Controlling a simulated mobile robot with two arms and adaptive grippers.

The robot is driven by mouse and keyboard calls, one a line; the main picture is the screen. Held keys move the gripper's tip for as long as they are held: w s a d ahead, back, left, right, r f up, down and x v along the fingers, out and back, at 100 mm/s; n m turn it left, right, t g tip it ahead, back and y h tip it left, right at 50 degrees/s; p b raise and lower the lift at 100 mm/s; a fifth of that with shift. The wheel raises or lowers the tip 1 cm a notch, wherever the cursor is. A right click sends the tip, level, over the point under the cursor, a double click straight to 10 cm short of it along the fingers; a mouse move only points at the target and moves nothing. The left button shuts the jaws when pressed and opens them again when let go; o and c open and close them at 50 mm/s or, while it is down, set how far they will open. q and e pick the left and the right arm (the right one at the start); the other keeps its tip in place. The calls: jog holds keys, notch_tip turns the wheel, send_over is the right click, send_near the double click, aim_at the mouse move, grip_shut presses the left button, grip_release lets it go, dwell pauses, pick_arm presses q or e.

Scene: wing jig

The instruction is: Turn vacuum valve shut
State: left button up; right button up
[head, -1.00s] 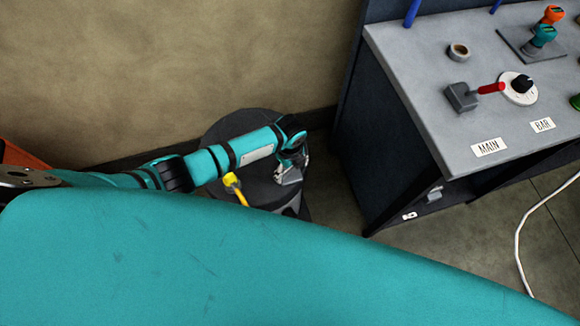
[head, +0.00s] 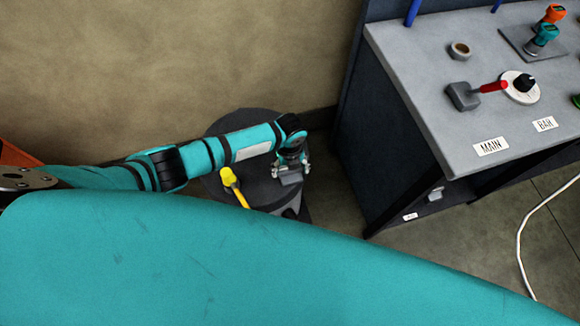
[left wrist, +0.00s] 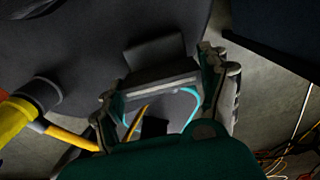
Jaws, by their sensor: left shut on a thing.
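My left gripper (head: 291,170) reaches down over the top of a dark round drum (head: 232,123) on the floor. It is shut on a dark grey block (head: 291,179) on the drum's top, with one finger on each side. In the left wrist view the block (left wrist: 160,76) sits between the two fingers (left wrist: 162,84). No label shows on the block, so I cannot tell for sure that it is the vacuum valve. A yellow fitting with a yellow hose (head: 230,179) stands on the drum, left of the gripper. My right gripper is out of view.
A grey bench (head: 430,75) stands at the right. A white cable (head: 518,245) lies on the floor.

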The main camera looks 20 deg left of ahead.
pick_arm(q)
jog(key=o, duration=1.1)
jog(key=shift+o, duration=0.2)
notch_tip(320, 180, up, 12)
jog(key=shift+s, duration=0.1)
dwell(0.3)
